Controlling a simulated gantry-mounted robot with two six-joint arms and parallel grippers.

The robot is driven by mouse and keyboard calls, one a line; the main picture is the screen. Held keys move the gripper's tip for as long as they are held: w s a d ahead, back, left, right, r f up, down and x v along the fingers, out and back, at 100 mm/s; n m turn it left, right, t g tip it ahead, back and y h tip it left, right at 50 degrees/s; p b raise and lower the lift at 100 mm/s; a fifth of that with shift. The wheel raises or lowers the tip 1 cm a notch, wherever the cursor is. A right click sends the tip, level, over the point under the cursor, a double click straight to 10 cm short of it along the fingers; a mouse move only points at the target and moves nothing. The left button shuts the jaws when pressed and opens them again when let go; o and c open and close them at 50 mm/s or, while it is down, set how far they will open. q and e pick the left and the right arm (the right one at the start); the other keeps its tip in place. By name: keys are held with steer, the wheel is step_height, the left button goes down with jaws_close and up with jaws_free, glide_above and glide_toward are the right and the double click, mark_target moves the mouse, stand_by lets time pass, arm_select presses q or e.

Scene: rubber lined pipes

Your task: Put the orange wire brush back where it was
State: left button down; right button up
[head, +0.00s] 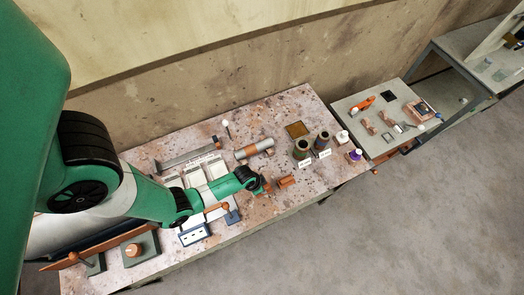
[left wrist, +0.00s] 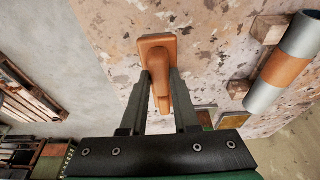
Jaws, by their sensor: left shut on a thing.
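My left gripper (head: 267,187) is shut on an orange tool with a flat block-like end and a handle, which looks like the orange wire brush (head: 287,181). In the left wrist view the brush (left wrist: 157,42) sticks out past the fingers, its handle running back between them, with the gripper (left wrist: 160,80) close around it. No bristles show. The brush is over the front right part of the speckled table (head: 315,105); I cannot tell whether it touches the top. My right gripper is not in view.
A grey pipe with an orange band (head: 258,148) lies on blocks behind the gripper. Two dark-lined pipe pieces (head: 303,148) stand to the right. A side table (head: 395,88) holds a brighter orange tool (head: 362,104) and small items. Grey floor lies in front.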

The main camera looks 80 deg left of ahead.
arm_select(q)
steer(key=shift+s+b+x, duration=0.2)
steer(key=shift+b+x, duration=0.3)
steer(key=shift+x, duration=0.4)
steer(key=shift+s+b+x, duration=0.2)
steer(key=shift+b+x, duration=0.25)
steer(key=shift+x, duration=0.45)
steer(key=shift+d+f, duration=0.1)
steer(key=shift+f, duration=0.05)
steer(key=shift+f, duration=0.15)
steer(key=c, duration=0.7)
jaws_free()
steer(key=shift+o, duration=0.2)
steer(key=a+p+v, duration=0.1)
steer(key=p+v, duration=0.8)
steer(key=v, duration=0.3)
steer(key=shift+d+r, duration=0.2)
steer(key=shift+d, duration=0.3)
